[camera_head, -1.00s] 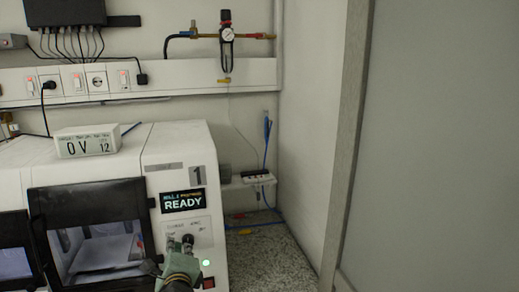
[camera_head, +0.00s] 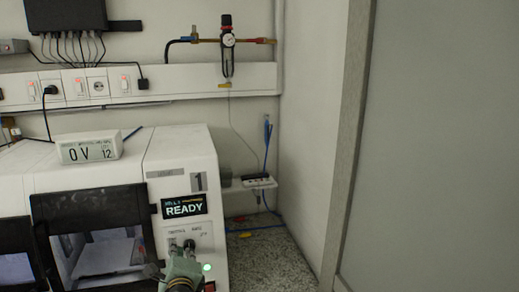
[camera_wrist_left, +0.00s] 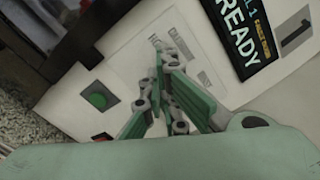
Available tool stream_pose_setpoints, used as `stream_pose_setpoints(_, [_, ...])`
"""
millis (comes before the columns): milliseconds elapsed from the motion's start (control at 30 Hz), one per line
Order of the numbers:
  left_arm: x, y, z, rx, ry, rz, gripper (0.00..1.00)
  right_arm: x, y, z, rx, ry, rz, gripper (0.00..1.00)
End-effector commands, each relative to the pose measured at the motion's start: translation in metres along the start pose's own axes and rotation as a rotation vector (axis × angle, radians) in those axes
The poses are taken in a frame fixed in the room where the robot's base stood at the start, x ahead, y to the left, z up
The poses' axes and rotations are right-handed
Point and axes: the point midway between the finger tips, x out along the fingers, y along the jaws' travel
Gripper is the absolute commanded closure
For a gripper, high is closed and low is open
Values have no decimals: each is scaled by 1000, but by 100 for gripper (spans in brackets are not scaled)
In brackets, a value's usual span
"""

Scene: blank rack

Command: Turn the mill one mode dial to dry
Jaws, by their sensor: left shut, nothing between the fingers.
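The white mill marked 1 (camera_head: 185,152) has a dark display reading READY (camera_head: 184,207) above a small labelled grey panel (camera_head: 203,229). In the left wrist view the panel (camera_wrist_left: 142,38) shows tilted, with blurred labels. My left gripper (camera_head: 182,244) is in front of this panel, fingers shut with nothing between them. In the left wrist view its fingertips (camera_wrist_left: 160,58) come together over the panel. The mode dial is not clearly seen; the gripper covers that part. I cannot tell its setting or whether the fingertips touch it. My right gripper is not in view.
A green button (camera_wrist_left: 98,96) glows beside the panel, near a red switch (camera_head: 209,286). A dark-framed window (camera_head: 98,235) stands left of the panel. The speckled bench (camera_head: 268,258) is mostly clear to the right.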

Motion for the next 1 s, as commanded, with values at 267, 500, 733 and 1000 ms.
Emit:
stream_pose_setpoints(267, [0, -13, 1, -3, 1, -13, 100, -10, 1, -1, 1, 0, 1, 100])
stream_pose_setpoints(500, [0, -16, -2, -3, 3, -11, 100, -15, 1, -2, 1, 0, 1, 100])
stream_pose_setpoints(733, [0, -18, -4, -3, 4, -12, 100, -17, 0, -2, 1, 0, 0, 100])
stream_pose_setpoints(1000, [-1, -17, -5, -4, 6, -12, 100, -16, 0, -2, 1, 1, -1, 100])
